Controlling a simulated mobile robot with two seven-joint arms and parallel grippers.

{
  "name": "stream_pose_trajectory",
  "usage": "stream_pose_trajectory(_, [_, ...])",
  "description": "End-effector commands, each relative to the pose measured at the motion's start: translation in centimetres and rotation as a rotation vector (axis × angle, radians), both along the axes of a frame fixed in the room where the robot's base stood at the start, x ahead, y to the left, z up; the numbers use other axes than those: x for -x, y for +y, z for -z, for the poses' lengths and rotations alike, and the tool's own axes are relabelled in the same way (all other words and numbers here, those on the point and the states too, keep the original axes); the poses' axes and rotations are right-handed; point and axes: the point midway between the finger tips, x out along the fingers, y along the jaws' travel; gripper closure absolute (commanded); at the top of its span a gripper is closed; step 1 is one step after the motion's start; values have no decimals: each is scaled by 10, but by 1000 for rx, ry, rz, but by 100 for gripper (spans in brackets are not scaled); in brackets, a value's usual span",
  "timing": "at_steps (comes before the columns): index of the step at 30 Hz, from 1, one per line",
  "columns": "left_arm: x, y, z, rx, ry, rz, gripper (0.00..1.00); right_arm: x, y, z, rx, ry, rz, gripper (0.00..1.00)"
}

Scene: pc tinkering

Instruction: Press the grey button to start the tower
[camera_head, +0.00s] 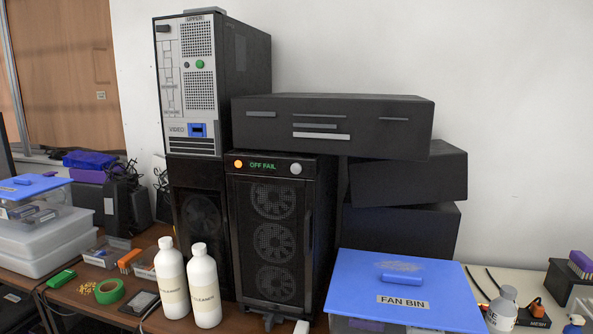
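A black tower (240,222) with three fans stands on the table in the middle of the head view. Its top panel has a round light grey button (296,169) at the right, a display (263,166) reading "OFF FAIL" in green, and a lit orange round light (238,164) at the left. Neither of my grippers is in view.
A flat black case (350,140) lies above the black tower. Two white bottles (204,290) stand in front of its left side. A blue-lidded fan bin (380,272) is at front right. Plastic boxes (50,262) and green tape (109,291) are at left.

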Motion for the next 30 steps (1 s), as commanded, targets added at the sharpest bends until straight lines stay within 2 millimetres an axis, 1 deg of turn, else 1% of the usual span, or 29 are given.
stream_pose_trajectory(5, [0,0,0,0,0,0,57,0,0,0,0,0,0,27])
stream_pose_trajectory(8, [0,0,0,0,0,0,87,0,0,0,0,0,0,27])
stream_pose_trajectory(9, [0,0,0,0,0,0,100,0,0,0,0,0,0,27])
stream_pose_trajectory(30, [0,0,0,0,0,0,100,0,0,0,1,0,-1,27])
